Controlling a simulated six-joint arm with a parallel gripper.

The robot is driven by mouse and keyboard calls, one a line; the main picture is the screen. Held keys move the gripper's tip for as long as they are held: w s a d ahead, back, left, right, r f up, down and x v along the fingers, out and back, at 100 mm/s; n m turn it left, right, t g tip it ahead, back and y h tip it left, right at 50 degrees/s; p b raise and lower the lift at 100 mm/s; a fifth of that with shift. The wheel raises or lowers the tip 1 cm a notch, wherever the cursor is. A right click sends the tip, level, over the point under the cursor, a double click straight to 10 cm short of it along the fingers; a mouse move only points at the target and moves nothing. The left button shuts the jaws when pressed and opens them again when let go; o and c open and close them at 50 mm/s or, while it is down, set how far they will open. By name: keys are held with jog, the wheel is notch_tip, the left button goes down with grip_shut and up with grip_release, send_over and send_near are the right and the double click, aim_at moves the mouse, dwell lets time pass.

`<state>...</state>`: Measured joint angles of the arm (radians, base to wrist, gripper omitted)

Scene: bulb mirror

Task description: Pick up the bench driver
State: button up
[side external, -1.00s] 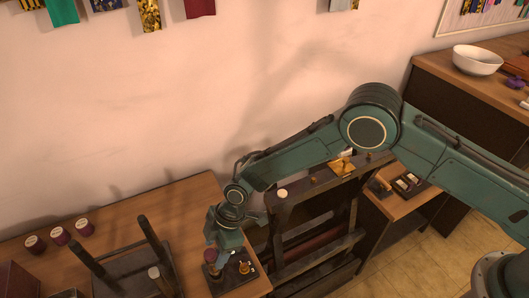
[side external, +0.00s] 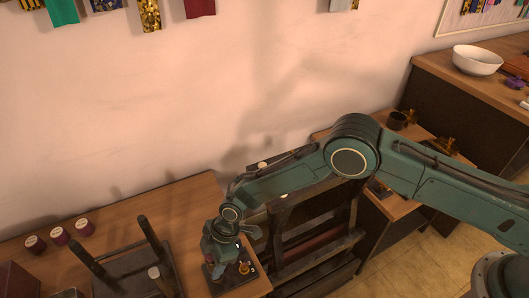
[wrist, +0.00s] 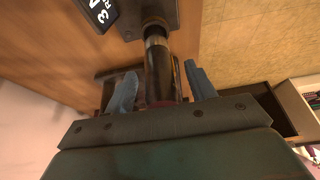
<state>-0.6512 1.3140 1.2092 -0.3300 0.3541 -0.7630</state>
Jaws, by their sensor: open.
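The bench driver (wrist: 160,75), a dark round handle with a brass-coloured ring, stands in a dark plate in the wrist view. My gripper (wrist: 160,68) is open, with one grey finger on either side of the handle. Gaps show between the fingers and the handle. In the side external view my gripper (side external: 219,258) is low over the dark stand (side external: 228,282) at the table's right end, and it hides the driver.
A small brass piece (side external: 244,267) stands on the same stand, just right of my gripper. A dark frame with upright posts (side external: 120,270) is to the left. Several dark red round pieces (side external: 60,236) sit farther left. A dark rack (side external: 310,240) stands right of the table.

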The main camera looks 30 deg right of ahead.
jog(key=shift+a+f, duration=0.1)
jog(key=shift+f, duration=0.05)
dwell(0.4)
jog(key=c, duration=1.1)
jog(key=shift+r, duration=0.2)
notch_tip(320, 180, up, 20)
jog(key=shift+f, duration=0.1)
dwell(0.4)
